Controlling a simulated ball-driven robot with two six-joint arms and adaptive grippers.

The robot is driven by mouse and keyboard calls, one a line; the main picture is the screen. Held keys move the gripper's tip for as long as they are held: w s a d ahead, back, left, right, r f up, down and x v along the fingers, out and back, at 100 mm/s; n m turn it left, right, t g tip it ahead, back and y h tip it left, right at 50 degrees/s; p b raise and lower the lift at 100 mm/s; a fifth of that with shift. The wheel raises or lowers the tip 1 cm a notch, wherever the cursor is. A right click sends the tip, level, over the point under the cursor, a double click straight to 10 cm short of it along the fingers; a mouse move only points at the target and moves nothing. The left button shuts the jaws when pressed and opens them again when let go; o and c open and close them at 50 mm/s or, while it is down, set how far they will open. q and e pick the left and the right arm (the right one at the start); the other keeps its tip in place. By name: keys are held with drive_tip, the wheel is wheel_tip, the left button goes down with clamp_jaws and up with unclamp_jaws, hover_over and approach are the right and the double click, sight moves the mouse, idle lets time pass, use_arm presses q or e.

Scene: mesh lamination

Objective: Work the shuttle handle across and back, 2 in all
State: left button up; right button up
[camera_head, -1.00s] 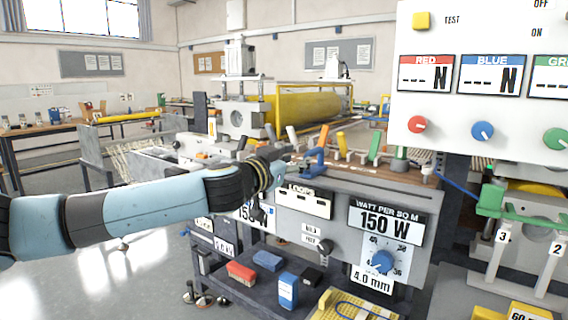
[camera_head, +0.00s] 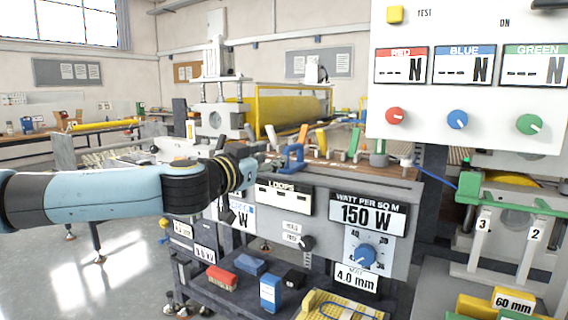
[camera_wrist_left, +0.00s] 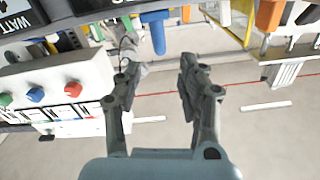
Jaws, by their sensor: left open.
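A blue handle (camera_head: 291,158) stands on the front of the machine's top ledge. It looks like the shuttle handle, but no label on it confirms this. My left gripper (camera_head: 266,162) is just left of the blue handle in the head view, at about its height. In the left wrist view my left gripper (camera_wrist_left: 157,78) has its two fingers apart with nothing between them. A blue upright part (camera_wrist_left: 155,32), likely the same handle, shows beyond the fingertips, apart from them. My right gripper is not in view.
Orange, yellow and green levers (camera_head: 321,139) stand behind the blue handle. A white panel (camera_head: 465,100) with red, blue and green knobs overhangs at right. A blue dial (camera_head: 366,256) is on the machine front. A shelf below holds a red block (camera_head: 222,278) and a blue box (camera_head: 270,292).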

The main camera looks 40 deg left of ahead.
sight(288, 150)
use_arm(q)
drive_tip(key=x, duration=1)
drive_tip(key=shift+w+r, duration=0.1)
drive_tip(key=shift+w, duration=0.2)
drive_tip(key=shift+c, duration=0.5)
clamp_jaws()
